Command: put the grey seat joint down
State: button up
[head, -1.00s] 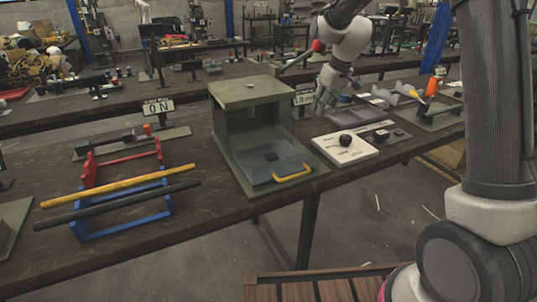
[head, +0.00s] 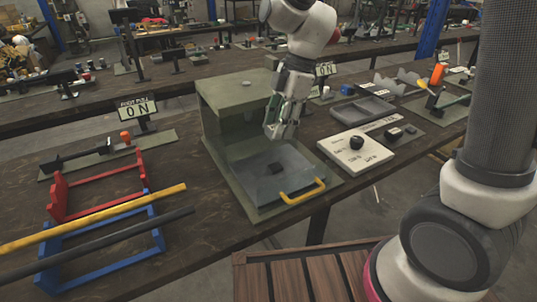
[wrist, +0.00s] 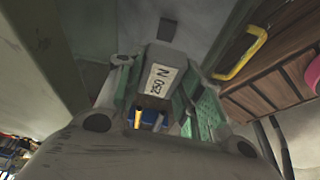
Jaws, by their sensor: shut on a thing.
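My gripper (head: 283,130) hangs over the press tray. In the wrist view my gripper (wrist: 158,85) has its fingers with green inner faces closed around a grey block with a white "250 N" label, which appears to be the grey seat joint (wrist: 168,55). In the head view the joint is hard to make out behind the fingers. The open-fronted grey-green press housing (head: 236,84) stands behind my gripper.
A white control panel (head: 350,158) with a black knob lies right of the press, with an empty shallow grey tray (head: 363,109) behind it. Left stand a red and a blue frame (head: 105,250) with yellow and black rods (head: 93,218) across. Bare dark tabletop lies between.

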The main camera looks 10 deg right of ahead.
aim_at(273, 167)
jog(key=shift+s+a+n, duration=0.15)
jog(key=shift+a+n, duration=0.15)
jog(key=shift+n, duration=0.1)
notch_tip(273, 167, down, 10)
jog(key=shift+r, duration=0.2)
jog(key=shift+f, duration=0.1)
jog(key=shift+f, duration=0.1)
jog(key=o, duration=1.1)
